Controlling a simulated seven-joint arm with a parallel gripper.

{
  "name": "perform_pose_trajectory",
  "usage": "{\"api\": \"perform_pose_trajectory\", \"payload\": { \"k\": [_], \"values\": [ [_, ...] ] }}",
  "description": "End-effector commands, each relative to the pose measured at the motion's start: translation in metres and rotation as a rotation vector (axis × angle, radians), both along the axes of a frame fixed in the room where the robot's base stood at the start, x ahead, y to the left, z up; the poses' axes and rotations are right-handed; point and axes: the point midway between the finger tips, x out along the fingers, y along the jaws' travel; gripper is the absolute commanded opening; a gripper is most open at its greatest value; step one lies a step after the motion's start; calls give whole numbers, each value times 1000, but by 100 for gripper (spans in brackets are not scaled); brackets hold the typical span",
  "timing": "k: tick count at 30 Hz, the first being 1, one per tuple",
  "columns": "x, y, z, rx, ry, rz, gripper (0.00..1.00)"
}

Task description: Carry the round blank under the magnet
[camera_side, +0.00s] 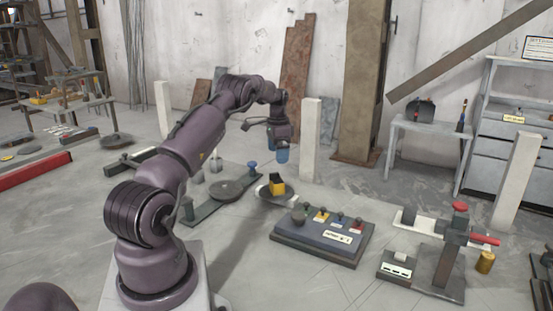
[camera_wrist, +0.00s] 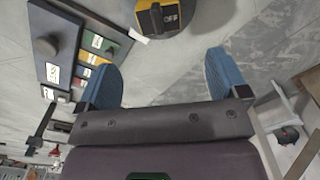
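My gripper (camera_side: 281,154) has blue fingertips and hangs above and behind a yellow-and-black block. In the wrist view my gripper (camera_wrist: 164,78) has its two blue fingers wide apart with only bare floor between them. A flat grey disc (camera_side: 228,190), perhaps the round blank, lies on a dark flat base left of the gripper. The yellow block (camera_side: 277,186) sits on a grey round plate (camera_side: 273,197). In the wrist view the yellow block (camera_wrist: 170,17) has a black knob marked OFF and lies beyond the fingertips. I cannot tell for certain which thing is the magnet.
A stand with red handles (camera_side: 450,240) is at the right. A white post (camera_side: 311,140) rises close right of the gripper.

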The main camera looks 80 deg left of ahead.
Motion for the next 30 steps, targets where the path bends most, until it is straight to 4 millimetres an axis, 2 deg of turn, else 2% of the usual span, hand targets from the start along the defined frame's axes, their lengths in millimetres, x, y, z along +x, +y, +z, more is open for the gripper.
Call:
{"api": "perform_pose_trajectory", "payload": {
  "k": [7,11,14,24,30],
  "values": [
    [-1,-1,-3,-6,4,0,93],
    [0,-1,4,-4,3,0,93],
    [0,0,19,-1,1,0,93],
    [0,0,95,1,-2,0,93],
    [0,0,120,-1,0,0,93]
  ]
}}
